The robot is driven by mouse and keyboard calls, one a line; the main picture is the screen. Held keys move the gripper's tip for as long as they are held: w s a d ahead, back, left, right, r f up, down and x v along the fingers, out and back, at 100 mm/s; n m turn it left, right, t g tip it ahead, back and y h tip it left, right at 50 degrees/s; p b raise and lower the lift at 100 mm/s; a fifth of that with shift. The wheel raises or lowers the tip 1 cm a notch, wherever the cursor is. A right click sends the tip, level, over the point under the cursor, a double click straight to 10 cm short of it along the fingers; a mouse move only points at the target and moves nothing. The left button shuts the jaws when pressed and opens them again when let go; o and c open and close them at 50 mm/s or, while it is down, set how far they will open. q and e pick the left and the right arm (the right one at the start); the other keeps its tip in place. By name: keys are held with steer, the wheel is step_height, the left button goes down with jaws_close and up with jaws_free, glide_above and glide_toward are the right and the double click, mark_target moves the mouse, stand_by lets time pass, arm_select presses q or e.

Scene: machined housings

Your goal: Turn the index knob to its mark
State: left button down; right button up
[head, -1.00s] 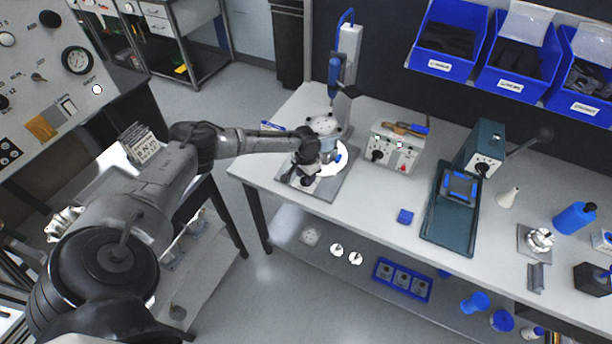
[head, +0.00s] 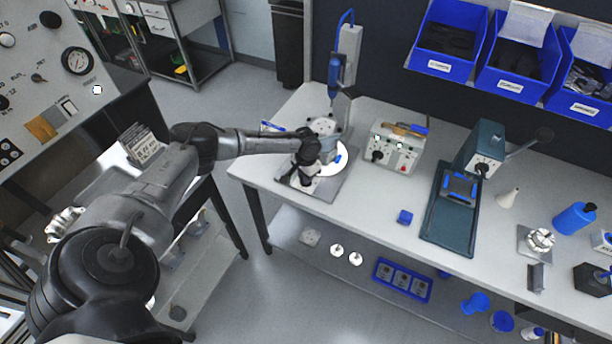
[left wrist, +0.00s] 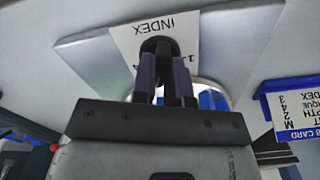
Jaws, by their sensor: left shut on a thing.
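The index knob (left wrist: 155,45) is black and shows in the left wrist view in front of a white label (left wrist: 172,28) that reads INDEX upside down. My left gripper (left wrist: 164,62) has its dark fingers closed around the knob. The fingers cover much of it, so I cannot tell its pointer or mark. In the head view my left gripper (head: 300,178) is at the front left of the indexing fixture, on its grey base plate (head: 322,188). A round housing (head: 325,126) sits on the fixture, and my wrist hides the knob there. My right gripper is not in view.
A blue-handled tool on a stand (head: 335,75) rises behind the fixture. A control box (head: 396,147) and a green press (head: 478,150) stand to the right. A blue-edged card (left wrist: 300,108) is near the gripper.

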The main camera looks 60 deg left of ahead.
arm_select(q)
steer(key=n+p, duration=0.1)
steer(key=p, duration=0.1)
steer(key=n+p, duration=0.3)
steer(key=shift+r+n+p, duration=0.25)
steer(key=shift+n+p, duration=0.05)
steer(key=shift+p, duration=0.1)
steer(key=shift+f+n+p, duration=0.2)
steer(key=shift+n+p, duration=1.6)
steer(key=shift+n, duration=0.3)
steer(key=c, duration=1.1)
jaws_free()
steer(key=shift+c, duration=0.2)
step_height(320, 180, up, 14)
steer(key=p, duration=0.1)
steer(key=shift+p, duration=0.4)
steer(key=shift+f, duration=0.1)
